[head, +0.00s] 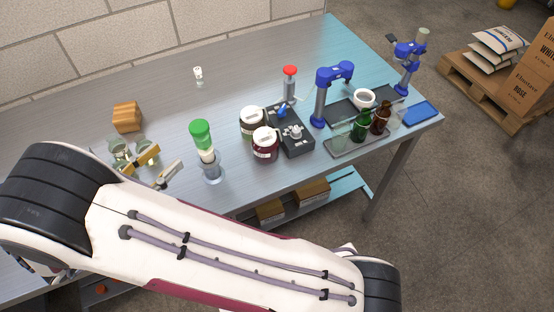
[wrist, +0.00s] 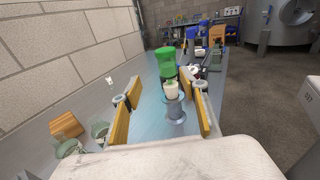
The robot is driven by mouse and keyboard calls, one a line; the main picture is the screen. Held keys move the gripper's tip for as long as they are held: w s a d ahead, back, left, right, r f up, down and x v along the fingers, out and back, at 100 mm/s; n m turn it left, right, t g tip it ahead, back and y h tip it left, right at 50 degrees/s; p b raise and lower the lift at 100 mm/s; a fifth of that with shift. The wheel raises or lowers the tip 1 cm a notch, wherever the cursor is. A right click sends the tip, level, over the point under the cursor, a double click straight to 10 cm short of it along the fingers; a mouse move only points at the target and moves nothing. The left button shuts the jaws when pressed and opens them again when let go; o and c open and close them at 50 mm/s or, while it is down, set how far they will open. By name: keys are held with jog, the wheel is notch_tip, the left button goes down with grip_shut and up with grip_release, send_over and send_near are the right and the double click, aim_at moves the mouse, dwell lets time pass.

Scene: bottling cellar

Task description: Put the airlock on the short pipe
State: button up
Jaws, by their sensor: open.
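The airlock (head: 201,135) has a green upper part and a white lower part. It stands on the short grey pipe (head: 212,176) near the table's front edge, leaning slightly left in the picture. In the wrist view the airlock (wrist: 166,64) shows above the pipe (wrist: 175,110), with its white part at the pipe's top. How deep it sits is hidden. My gripper (head: 160,166) is open, its yellow-padded fingers left of the airlock and apart from it in the head view. In the wrist view the airlock lies between and beyond the fingers.
Two lidded jars (head: 253,123) and a black box (head: 291,131) stand right of the pipe. A red-topped post (head: 290,82) is behind them. Glasses (head: 119,150) and a wooden block (head: 127,116) are at left. A small white item (head: 198,74) is at the back. Bottles (head: 361,124) stand at right.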

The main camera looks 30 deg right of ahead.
jog(key=w+r+n+t+y, duration=0.2)
jog(key=w+r+n+y, duration=0.35)
jog(key=w, duration=0.25)
jog(key=w+r+n+t+y, duration=0.35)
jog(key=w+r+n, duration=0.2)
jog(key=w, duration=0.25)
notch_tip(320, 180, up, 9)
jog(key=s+d+n+y, duration=0.2)
jog(key=n+y, duration=0.6)
jog(key=n, duration=0.7)
jog(key=s+d+f+n+g, duration=0.2)
jog(key=s+d+n, duration=0.4)
jog(key=s, duration=0.5)
jog(key=s+d+f+n+g+h, duration=0.1)
jog(key=s+d+f+n+g, duration=0.2)
jog(key=s+d+n, duration=0.3)
jog(key=s+d+f+n+g, duration=0.3)
jog(key=s+d+n, duration=0.3)
jog(key=s+n, duration=0.4)
jog(key=s, duration=0.6)
jog(key=shift+s+d+f+h, duration=0.3)
